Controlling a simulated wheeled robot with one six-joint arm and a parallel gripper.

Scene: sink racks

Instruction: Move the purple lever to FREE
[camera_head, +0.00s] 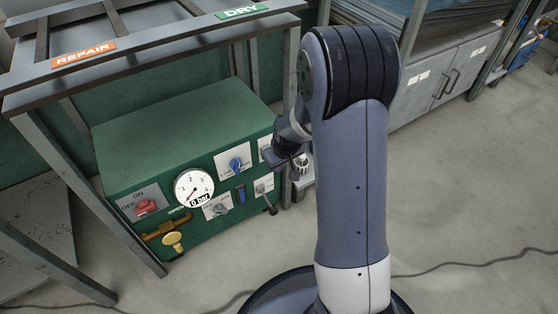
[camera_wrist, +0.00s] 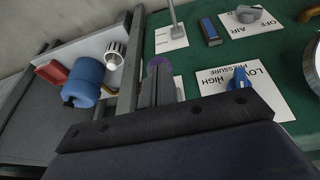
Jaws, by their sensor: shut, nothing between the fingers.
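A round purple lever end (camera_wrist: 159,63) shows in the wrist view at the tips of my gripper's fingers. The fingers hide most of the lever and much of its white label card (camera_wrist: 179,88), so no FREE marking is readable. My gripper (camera_wrist: 156,76) is shut with nothing between its fingers. Its tips overlap the purple part in the picture; I cannot tell whether they touch. In the head view my gripper (camera_head: 290,163) is at the right end of the green panel (camera_head: 185,150), and the purple lever is hidden there behind my arm.
Close by are a blue LOW/HIGH PRESSURE knob (camera_wrist: 238,79), a blue slider (camera_wrist: 210,31) and a grey lever (camera_wrist: 174,22). A shelf beside the panel bears a blue cylinder (camera_wrist: 83,82) and a white ribbed knob (camera_wrist: 115,55). A rack post (camera_wrist: 129,75) stands between. A gauge (camera_head: 194,187) reads 0 bar.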

